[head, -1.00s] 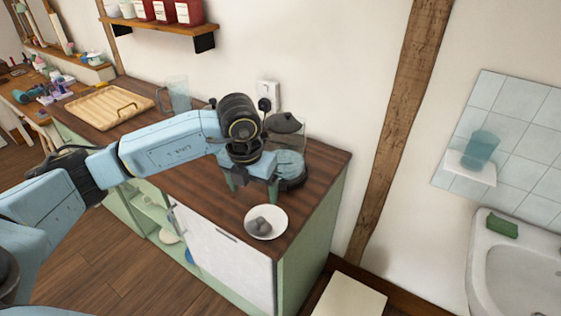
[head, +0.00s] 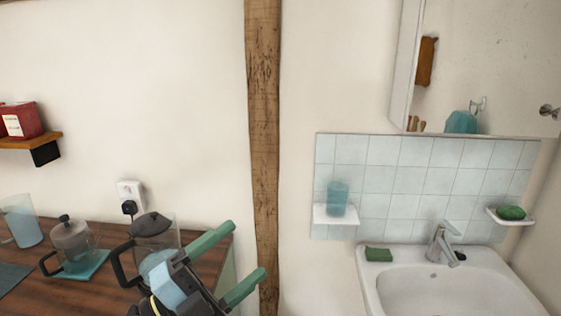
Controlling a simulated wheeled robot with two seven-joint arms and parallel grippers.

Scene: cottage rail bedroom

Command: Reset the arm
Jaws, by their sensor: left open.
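My left gripper (head: 248,251) is at the bottom of the head view, left of centre. Its two green fingers point up and to the right. They are spread apart with nothing between them, so it is open and empty. It shows in front of the right end of the dark wooden worktop (head: 108,290) and overlaps the lower part of a glass pot with a dark lid (head: 151,225). I cannot tell whether it touches the pot. My right gripper is not in view.
A lidded glass press (head: 73,243) stands on a teal mat, with a blue jug (head: 20,221) farther left. A wooden post (head: 264,130) runs up the wall. A white sink (head: 450,285) with a tap (head: 440,240) is at right. A blue cup (head: 337,197) stands on a small shelf.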

